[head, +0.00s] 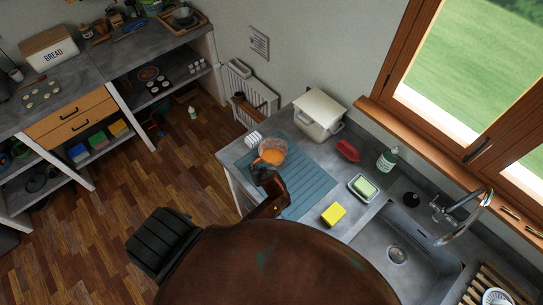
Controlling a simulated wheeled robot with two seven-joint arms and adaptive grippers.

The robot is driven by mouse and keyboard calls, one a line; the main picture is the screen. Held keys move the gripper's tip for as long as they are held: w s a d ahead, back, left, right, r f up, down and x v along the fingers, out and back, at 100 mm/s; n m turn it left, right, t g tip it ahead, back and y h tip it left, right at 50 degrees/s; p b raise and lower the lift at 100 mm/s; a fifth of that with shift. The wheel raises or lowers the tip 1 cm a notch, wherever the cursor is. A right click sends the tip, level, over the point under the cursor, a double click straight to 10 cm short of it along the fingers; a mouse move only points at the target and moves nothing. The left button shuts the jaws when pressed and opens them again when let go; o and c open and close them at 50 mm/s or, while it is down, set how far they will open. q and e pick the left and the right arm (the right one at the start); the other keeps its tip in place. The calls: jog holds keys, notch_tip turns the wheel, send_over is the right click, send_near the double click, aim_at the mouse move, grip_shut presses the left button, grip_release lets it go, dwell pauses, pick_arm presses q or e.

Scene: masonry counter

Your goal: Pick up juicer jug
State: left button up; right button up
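The juicer jug (272,147) looks like a small clear vessel with orange in it. It stands at the left part of the grey counter, at the far edge of a blue-grey ribbed mat (305,187). My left gripper (262,170), dark and small in the view, is right at the near side of the jug. Its fingers overlap the jug's lower edge, and I cannot tell whether they touch it or are closed. The jug's near side is partly hidden by the gripper. My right gripper is not in view.
A cream bread-bin-like box (319,112) stands behind the mat. A white ribbed item (253,139) is close left of the jug. A red item (347,150), green bottle (387,160), sponge dish (364,188) and yellow sponge (333,214) lie to the right, before the sink (400,250).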

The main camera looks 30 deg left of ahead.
pick_arm(q)
jog(key=shift+x, duration=0.85)
jog(key=shift+d, duration=0.1)
jog(key=shift+c, duration=0.3)
grip_shut()
